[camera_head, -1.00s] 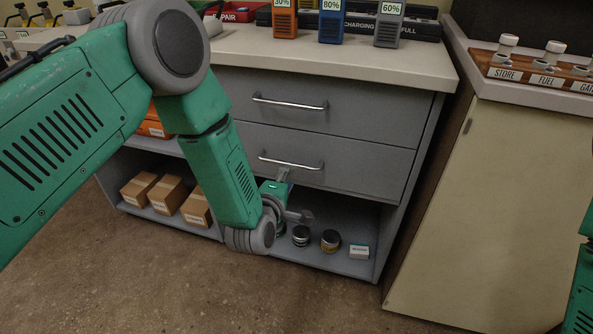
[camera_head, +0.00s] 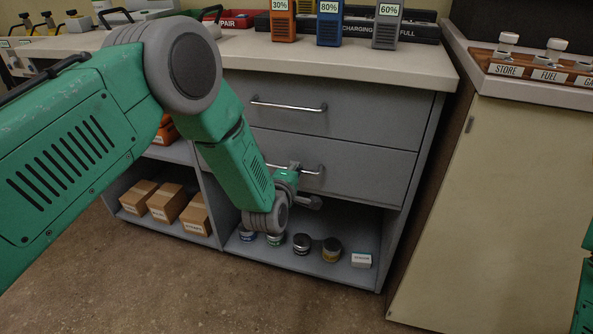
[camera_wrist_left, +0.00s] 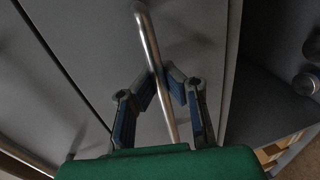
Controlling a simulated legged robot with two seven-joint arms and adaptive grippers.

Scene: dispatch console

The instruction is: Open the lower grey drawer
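The lower grey drawer (camera_head: 362,180) is under the upper grey drawer (camera_head: 365,125) in the head view, and its front looks flush with the cabinet. Its silver bar handle (camera_head: 314,171) is partly hidden by my left gripper (camera_head: 294,168). In the left wrist view the handle (camera_wrist_left: 148,40) runs between the two fingers of my left gripper (camera_wrist_left: 167,76). The fingertips are drawn in close on both sides of the bar and look shut on it. My right gripper is out of view; only part of my right arm shows at the right edge.
Cardboard boxes (camera_head: 166,201) stand on the shelf to the left. A beige cabinet (camera_head: 480,210) stands close on the right. The floor (camera_head: 230,300) in front is clear.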

